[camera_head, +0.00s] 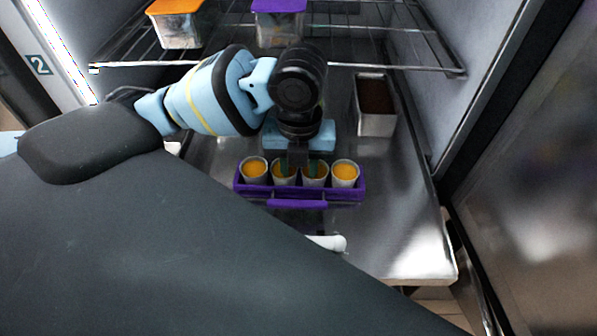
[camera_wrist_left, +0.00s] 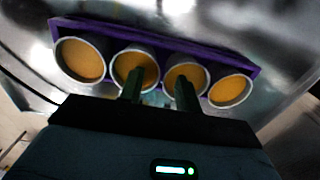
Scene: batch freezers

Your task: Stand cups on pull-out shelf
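Several white cups with orange filling stand upright in a row in a purple carrier (camera_head: 350,193) on the steel pull-out shelf (camera_head: 400,225). In the head view they are the leftmost cup (camera_head: 254,170), two middle cups and the rightmost cup (camera_head: 344,174). The wrist view also shows the carrier (camera_wrist_left: 185,45) and the cups. My left gripper (camera_head: 299,166) points down over the two middle cups. My right gripper is not in view.
A metal pan (camera_head: 376,122) with dark contents stands behind right on the shelf. Above is a wire rack (camera_head: 350,68) with an orange-lidded container (camera_head: 176,22) and a purple-lidded one (camera_head: 279,20). The freezer's side wall bounds the right. The shelf's front right is bare.

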